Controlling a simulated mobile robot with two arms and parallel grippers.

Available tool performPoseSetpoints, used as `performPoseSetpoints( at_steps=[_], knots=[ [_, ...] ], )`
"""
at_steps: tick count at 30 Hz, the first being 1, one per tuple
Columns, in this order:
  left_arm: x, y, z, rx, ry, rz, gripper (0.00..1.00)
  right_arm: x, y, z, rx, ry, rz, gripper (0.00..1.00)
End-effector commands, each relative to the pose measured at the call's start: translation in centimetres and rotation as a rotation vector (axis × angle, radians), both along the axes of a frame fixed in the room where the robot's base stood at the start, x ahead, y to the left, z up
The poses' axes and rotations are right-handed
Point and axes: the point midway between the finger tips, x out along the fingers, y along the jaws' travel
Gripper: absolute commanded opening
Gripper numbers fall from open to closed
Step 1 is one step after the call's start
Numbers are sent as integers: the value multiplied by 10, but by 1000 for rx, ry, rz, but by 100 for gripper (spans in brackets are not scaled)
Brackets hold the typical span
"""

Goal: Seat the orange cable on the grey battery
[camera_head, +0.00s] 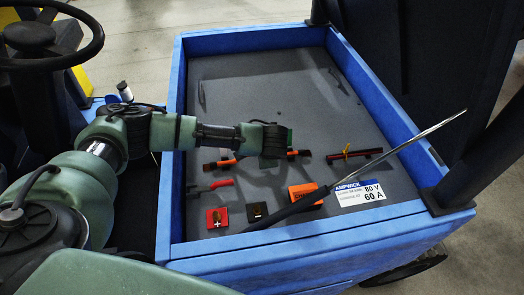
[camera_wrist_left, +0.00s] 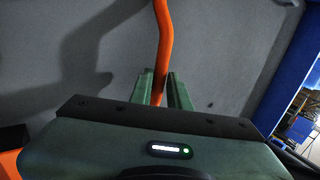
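The orange cable (camera_head: 222,161) stretches across above the grey battery (camera_head: 250,85), with dark ends showing on both sides of my left gripper (camera_head: 283,140). In the left wrist view the orange cable (camera_wrist_left: 163,45) runs down between the two green fingers (camera_wrist_left: 161,88) and fills the narrow gap between them, so the gripper looks shut on it. A red block with a plus mark (camera_head: 217,218), a dark block with a minus mark (camera_head: 257,211) and an orange block (camera_head: 303,192) sit on the near part of the battery. My right gripper is not in view.
A blue rim (camera_head: 300,243) surrounds the battery. A dark-handled metal rod (camera_head: 400,146) crosses over the near right corner, by a white label (camera_head: 360,193). A red lead (camera_head: 216,184) and a red-and-black piece (camera_head: 355,153) lie inside. The far part is mostly clear.

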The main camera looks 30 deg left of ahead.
Motion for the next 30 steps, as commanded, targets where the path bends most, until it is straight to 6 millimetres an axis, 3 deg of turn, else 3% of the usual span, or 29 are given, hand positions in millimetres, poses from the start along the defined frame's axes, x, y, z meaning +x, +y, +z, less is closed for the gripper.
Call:
performPoseSetpoints(
  at_steps=[2, 14, 24, 30],
  knots=[
    [1, 0, 1, -1, -2, 0, 40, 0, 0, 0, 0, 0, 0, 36],
    [-3, -3, 4, -3, 1, -1, 40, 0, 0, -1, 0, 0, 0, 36],
    [-27, -21, 48, -2, -1, -2, 40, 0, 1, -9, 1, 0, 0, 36],
    [-34, -27, 63, -1, 0, -1, 40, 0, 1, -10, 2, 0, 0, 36]
  ],
)
